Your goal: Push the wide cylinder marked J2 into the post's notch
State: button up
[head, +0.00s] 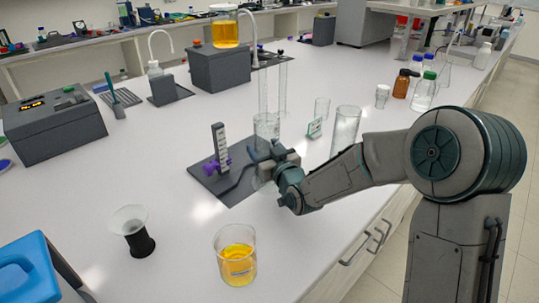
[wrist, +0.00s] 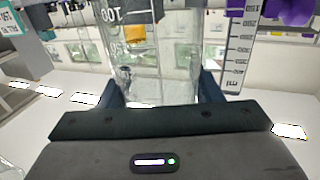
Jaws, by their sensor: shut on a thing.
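My gripper (head: 263,153) is shut on a clear, wide glass cylinder (head: 266,128), which looks upright. In the wrist view the cylinder (wrist: 150,55) stands between my two dark fingers (wrist: 160,88), with volume marks on its wall. No J2 marking can be read on it. The post (head: 220,148) rises from a dark base plate (head: 215,183) just left of the cylinder. It carries a white scale and purple clamp parts (head: 212,168). In the wrist view the scale (wrist: 238,55) appears right of the cylinder, apart from it. The notch cannot be made out.
Tall narrow glass tubes (head: 283,88) stand behind the held cylinder. A small label card (head: 314,128) and another glass cylinder (head: 346,128) are to its right. A beaker of yellow liquid (head: 236,262) and a funnel-topped black holder (head: 138,240) stand in front.

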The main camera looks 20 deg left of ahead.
jog(key=shift+w+a+b, duration=0.4)
jog(key=shift+a, duration=0.25)
jog(key=shift+w+a+b, duration=0.35)
jog(key=shift+a, duration=0.25)
jog(key=shift+a+f, duration=0.1)
jog(key=shift+a, duration=0.05)
jog(key=shift+w+a+b, duration=0.3)
jog(key=shift+a+b, duration=0.1)
jog(key=shift+b, duration=0.15)
jog(key=o, duration=1.2)
jog(key=shift+o, duration=0.2)
jog(key=shift+s+d, duration=0.1)
